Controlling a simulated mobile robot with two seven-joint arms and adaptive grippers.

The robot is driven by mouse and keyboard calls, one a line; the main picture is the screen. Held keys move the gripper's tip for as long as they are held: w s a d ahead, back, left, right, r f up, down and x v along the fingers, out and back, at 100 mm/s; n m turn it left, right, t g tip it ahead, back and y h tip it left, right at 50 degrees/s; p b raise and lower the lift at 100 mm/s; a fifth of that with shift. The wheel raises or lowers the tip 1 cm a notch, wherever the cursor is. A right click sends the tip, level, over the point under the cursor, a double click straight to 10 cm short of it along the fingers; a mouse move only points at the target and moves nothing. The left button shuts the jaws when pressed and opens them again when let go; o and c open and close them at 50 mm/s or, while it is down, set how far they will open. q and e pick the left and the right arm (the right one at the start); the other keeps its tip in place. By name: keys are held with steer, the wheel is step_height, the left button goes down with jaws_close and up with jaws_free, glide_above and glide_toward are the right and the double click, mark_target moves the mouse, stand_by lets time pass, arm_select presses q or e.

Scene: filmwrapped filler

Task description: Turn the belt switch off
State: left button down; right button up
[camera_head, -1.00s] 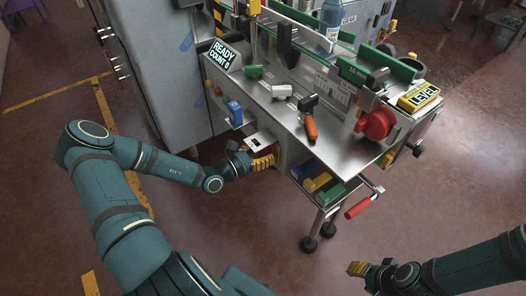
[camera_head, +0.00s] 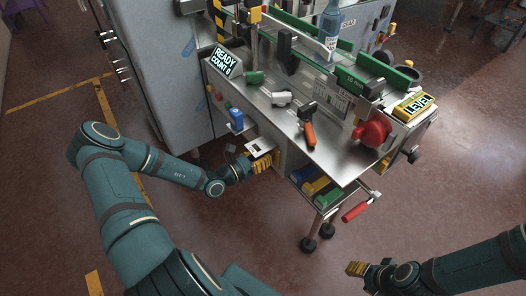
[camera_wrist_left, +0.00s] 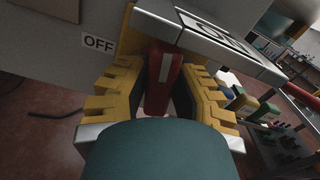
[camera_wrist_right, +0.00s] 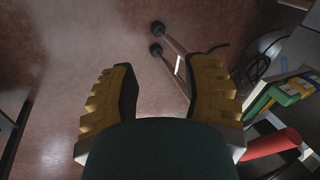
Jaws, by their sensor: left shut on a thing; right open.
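The belt switch shows in the left wrist view as a red lever (camera_wrist_left: 163,75) with a white stripe. It stands between the yellow fingers of my left gripper (camera_wrist_left: 160,92), which is shut on it. An OFF label (camera_wrist_left: 99,43) is on the grey panel to the left of the lever. A pale plate (camera_wrist_left: 215,38) with partly hidden dark lettering crosses above the lever. In the head view my left gripper (camera_head: 262,164) is at the machine's near side, under a small white plate (camera_head: 260,147); the lever is hidden there. My right gripper (camera_head: 357,269) is open and empty over the floor.
The machine's steel top (camera_head: 345,165) carries an orange-handled tool (camera_head: 309,133), a red knob (camera_head: 373,132) and a READY COUNT 0 display (camera_head: 226,63). Below are a tray of coloured blocks (camera_head: 318,184) and a red-handled crank (camera_head: 357,211). Floor around my right gripper is clear.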

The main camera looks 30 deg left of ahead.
arm_select(q)
steer(key=n+p, duration=0.2)
steer(key=shift+w+r+n+p, duration=0.1)
steer(key=shift+r+n+p, duration=0.2)
steer(key=shift+n, duration=0.1)
steer(key=n+p, duration=0.2)
steer(key=n, duration=0.1)
steer(key=shift+f+n, duration=0.15)
steer(key=shift+n, duration=0.15)
steer(key=n+p, duration=0.1)
steer(key=n, duration=0.3)
steer(key=shift+f+n+p, duration=0.1)
steer(key=shift+n+p, duration=0.2)
steer(key=shift+p, duration=0.05)
steer(key=shift+n+p, duration=0.3)
steer(key=shift+n, duration=1.9)
steer(key=c, duration=0.8)
jaws_free()
steer(key=shift+f, duration=0.1)
steer(key=shift+a, duration=0.1)
